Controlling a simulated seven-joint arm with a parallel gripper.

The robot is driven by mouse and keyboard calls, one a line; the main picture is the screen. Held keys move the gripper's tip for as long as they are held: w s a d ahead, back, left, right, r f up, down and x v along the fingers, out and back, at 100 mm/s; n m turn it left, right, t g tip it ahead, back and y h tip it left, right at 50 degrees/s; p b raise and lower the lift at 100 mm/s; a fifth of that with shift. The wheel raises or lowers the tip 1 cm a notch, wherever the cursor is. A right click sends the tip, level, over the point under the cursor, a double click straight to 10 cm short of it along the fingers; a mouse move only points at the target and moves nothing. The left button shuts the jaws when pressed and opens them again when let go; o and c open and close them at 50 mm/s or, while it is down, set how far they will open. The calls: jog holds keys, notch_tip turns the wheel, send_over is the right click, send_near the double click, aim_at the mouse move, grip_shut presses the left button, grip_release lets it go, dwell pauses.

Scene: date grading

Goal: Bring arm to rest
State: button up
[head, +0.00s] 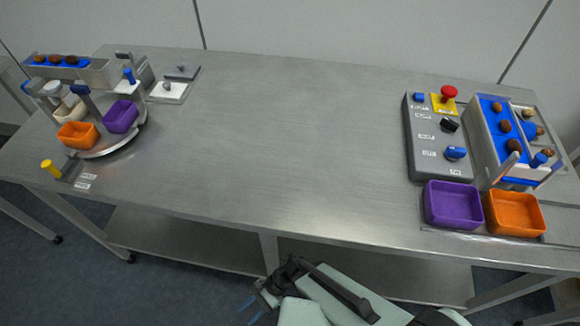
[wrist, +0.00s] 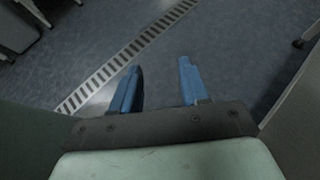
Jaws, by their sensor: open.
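My gripper (head: 250,309) is low at the bottom of the head view, in front of the table's near edge and below the tabletop. In the wrist view its two blue fingers (wrist: 157,92) stand apart with nothing between them. My arm is folded in at the bottom of the head view, clear of everything on the table.
The steel table (head: 275,130) is bare in the middle. At right are a control box (head: 424,150), a date chute (head: 482,130), a purple bin (head: 452,205) and an orange bin (head: 514,213).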

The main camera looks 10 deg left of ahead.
jog(key=w+d+f+n+t+h, duration=0.1)
jog(key=w+d+f+n+h, duration=0.1)
jog(key=d, duration=0.9)
jog(key=w+d+f+n+h, duration=0.2)
jog(key=w+d+n+h, duration=0.1)
jog(key=d, duration=0.8)
jog(key=w+d+f+n+t+h, duration=0.1)
jog(key=w+d, duration=0.4)
jog(key=d, duration=0.6)
notch_tip(320, 180, down, 2)
jog(key=shift+d+f+n+t+h, duration=0.15)
jog(key=shift+n+t+h, duration=0.15)
jog(key=shift+n+h, duration=0.55)
